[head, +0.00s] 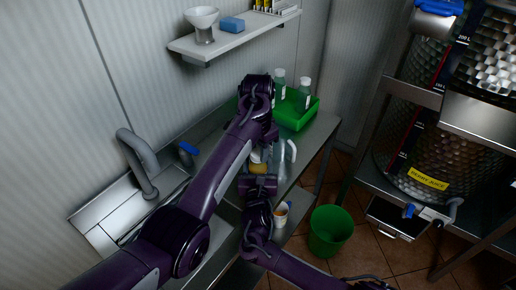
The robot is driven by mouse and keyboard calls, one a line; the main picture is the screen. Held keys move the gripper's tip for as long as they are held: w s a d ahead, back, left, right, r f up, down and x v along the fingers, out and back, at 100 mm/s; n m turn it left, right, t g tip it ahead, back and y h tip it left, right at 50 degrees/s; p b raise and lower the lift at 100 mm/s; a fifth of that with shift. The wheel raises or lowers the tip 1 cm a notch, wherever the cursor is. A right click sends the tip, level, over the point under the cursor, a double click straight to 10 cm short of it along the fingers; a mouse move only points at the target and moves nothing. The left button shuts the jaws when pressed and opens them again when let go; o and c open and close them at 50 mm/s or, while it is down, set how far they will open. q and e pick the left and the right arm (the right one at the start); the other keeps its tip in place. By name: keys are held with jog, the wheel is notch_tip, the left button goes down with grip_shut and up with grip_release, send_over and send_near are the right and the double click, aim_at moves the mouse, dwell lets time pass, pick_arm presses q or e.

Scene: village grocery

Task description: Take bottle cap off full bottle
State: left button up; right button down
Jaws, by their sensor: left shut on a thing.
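My left arm reaches over the steel counter, and its wrist bends down to my left gripper (268,136), shut by a pale bluish bottle-like thing (280,160). My own links hide the fingertips and most of what is held. I cannot make out a cap. My right arm comes up from the bottom, and its gripper (258,170) is close below the left one, near a yellow thing. Its fingers are too hidden to tell. Two clear, pale-green bottles (304,95) stand upright in a green crate (297,119) at the back.
A green bin (330,231) stands on the tiled floor right of the counter. A sink tap (141,160) is at left. A wall shelf (235,38) hangs above, and a rack with metal kegs (420,160) stands at right.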

pick_arm(q)
jog(key=shift+w, duration=0.1)
jog(key=o, duration=1.1)
jog(key=shift+r, duration=0.15)
notch_tip(320, 180, up, 4)
jog(key=shift+r, duration=0.15)
jog(key=shift+c, duration=0.4)
jog(key=m, duration=0.2)
jog(key=r+m, duration=0.1)
jog(key=m, duration=0.3)
jog(key=shift+r, duration=0.25)
jog(key=m, duration=0.2)
jog(key=r+m, duration=0.1)
jog(key=m, duration=0.1)
jog(key=shift+m, duration=0.4)
jog(key=m, duration=0.3)
jog(key=shift+r+m, duration=0.4)
jog(key=shift+f, duration=3.95)
jog(key=shift+c, duration=0.5)
